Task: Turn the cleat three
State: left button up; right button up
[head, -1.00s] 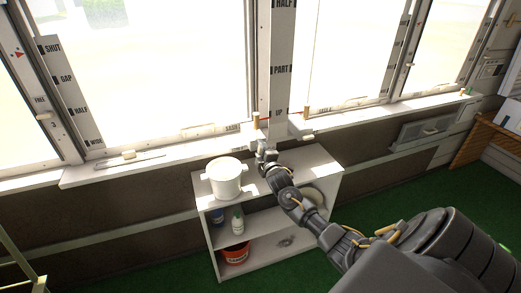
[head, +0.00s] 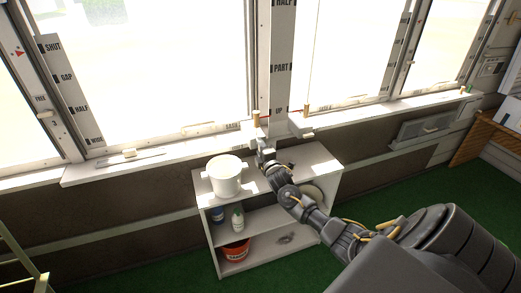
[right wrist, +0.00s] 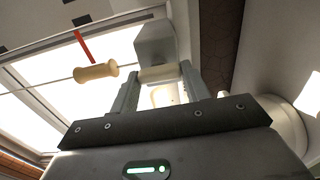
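My right gripper (head: 261,146) reaches the sill at the foot of the centre post. In the right wrist view its two fingers (right wrist: 158,84) stand apart on either side of a short pale bar (right wrist: 158,74) below a grey block (right wrist: 155,42). The bar spans the gap; I cannot tell whether the fingers press on it. A similar bar-shaped cleat (head: 306,136) sits on the sill to the right. A wooden spool-shaped grip (right wrist: 96,71) on a cord is left of the fingers. A small pale handle (head: 43,115) is on the left window frame, near a "3". My left gripper is out of view.
A white shelf unit (head: 206,197) stands below the sill, close under my right arm. A white bucket (head: 226,177) is on its top, left of the gripper. A bottle (head: 238,219) and an orange-red bucket (head: 237,251) are inside. Green floor (head: 372,187) is clear to the right.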

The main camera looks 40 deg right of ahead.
jog(key=o, duration=0.4)
jog(key=v, duration=1)
jog(key=shift+s+a+b, duration=0.2)
jog(key=shift+s+b, duration=0.1)
jog(key=shift+b, duration=0.15)
